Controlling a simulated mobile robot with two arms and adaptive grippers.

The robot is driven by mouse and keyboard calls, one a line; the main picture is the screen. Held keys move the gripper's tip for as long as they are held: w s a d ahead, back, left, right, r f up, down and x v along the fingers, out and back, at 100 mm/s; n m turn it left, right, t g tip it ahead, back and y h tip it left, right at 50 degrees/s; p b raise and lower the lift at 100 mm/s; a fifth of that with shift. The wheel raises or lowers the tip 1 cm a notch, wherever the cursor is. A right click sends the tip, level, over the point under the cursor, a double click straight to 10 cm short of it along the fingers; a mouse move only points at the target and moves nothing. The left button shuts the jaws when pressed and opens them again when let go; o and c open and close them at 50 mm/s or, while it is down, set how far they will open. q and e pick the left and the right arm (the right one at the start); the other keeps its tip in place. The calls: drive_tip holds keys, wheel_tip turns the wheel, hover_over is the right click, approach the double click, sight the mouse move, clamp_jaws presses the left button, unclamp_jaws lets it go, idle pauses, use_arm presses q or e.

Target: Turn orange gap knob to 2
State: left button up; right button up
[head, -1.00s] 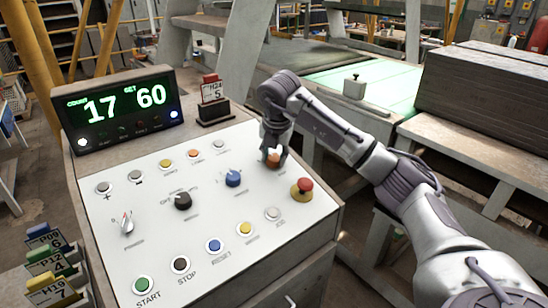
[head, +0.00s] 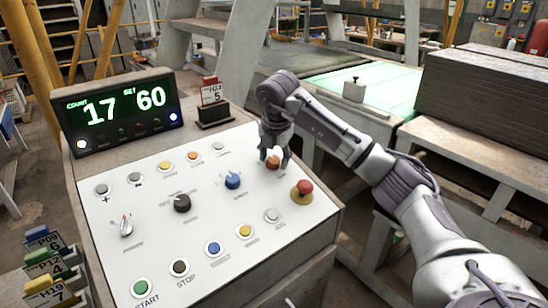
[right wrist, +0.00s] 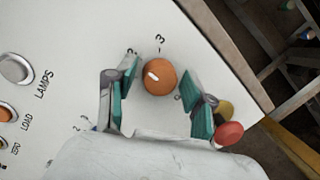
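The orange gap knob (head: 272,162) is on the right part of the white sloping control panel (head: 150,205), near the red mushroom button. In the right wrist view the orange knob (right wrist: 161,83) has a short white mark that points up-left, roughly toward the printed 2; a printed 3 is above the knob. My right gripper (head: 273,156) is just over the knob. In the right wrist view my right gripper (right wrist: 154,95) is open, with one green-padded finger on each side of the knob and gaps between pads and knob. My left gripper is not in view.
A red mushroom button (head: 303,187) is close beside the right gripper. A blue knob (head: 233,181) and a black knob (head: 182,203) are to its left. A display (head: 122,110) reads 17 and 60. A card stand (head: 213,110) stands behind the panel.

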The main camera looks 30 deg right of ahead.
idle(0.3)
drive_tip(key=v, duration=1.2)
drive_tip(key=shift+s+f, duration=0.1)
